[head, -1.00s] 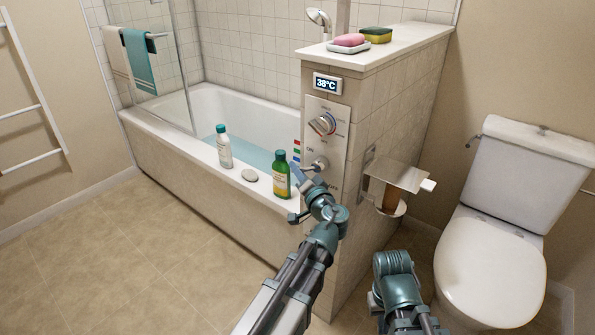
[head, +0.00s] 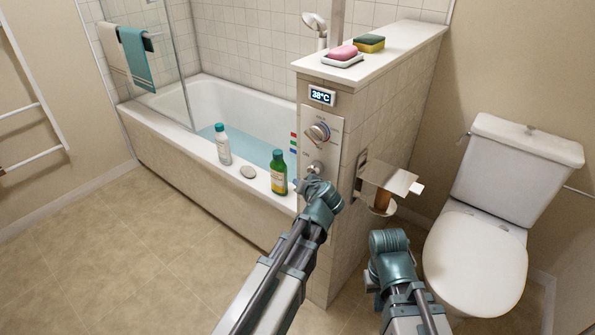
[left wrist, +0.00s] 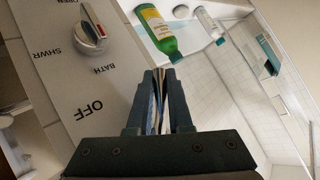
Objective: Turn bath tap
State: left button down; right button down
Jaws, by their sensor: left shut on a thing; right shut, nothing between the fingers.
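The tap panel (head: 306,140) on the end of the tiled half wall carries a round dial (head: 317,132) and a lower round control (head: 315,167). In the left wrist view, the panel (left wrist: 60,75) shows "SHWR", "BATH" and "OFF" lettering and a pale knob (left wrist: 91,38) with a red mark. My left gripper (left wrist: 160,95) is shut close beside "OFF". What it holds is mostly hidden between the fingers; I cannot tell which tap part it is. In the head view my left wrist covers the spot just below the lower control. My right gripper (head: 375,283) is shut and empty, low beside the wall, its fingers barely visible.
A green bottle (head: 279,172), a white bottle (head: 222,144) and a grey stone-like thing (head: 248,172) stand on the bath rim. A paper holder (head: 391,178) juts from the wall near my right arm. A toilet (head: 478,265) stands right. The left floor is clear.

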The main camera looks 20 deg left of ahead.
pick_arm(q)
jog(key=shift+s+d+f+n+g+h+p, duration=0.15)
jog(key=shift+d+n+g+h+p, duration=0.25)
jog(key=shift+h+p, duration=0.4)
jog(key=shift+s+d+f+n+g+h+p, duration=0.1)
jog(key=shift+s+d+n+g+h+p, duration=0.1)
jog(key=shift+d+g+h+p, duration=0.5)
jog(key=shift+s+d+f+n+g+h+p, duration=0.15)
jog(key=shift+d+n+g+h+p, duration=0.15)
jog(key=shift+h+p, duration=0.6)
jog(key=c, duration=0.8)
grip_release()
jog(key=shift+c, duration=0.2)
jog(key=shift+r, duration=0.1)
jog(key=p+v, duration=1.1)
jog(key=v, duration=0.2)
jog(key=shift+s+r, duration=0.2)
jog(key=shift+s, duration=0.15)
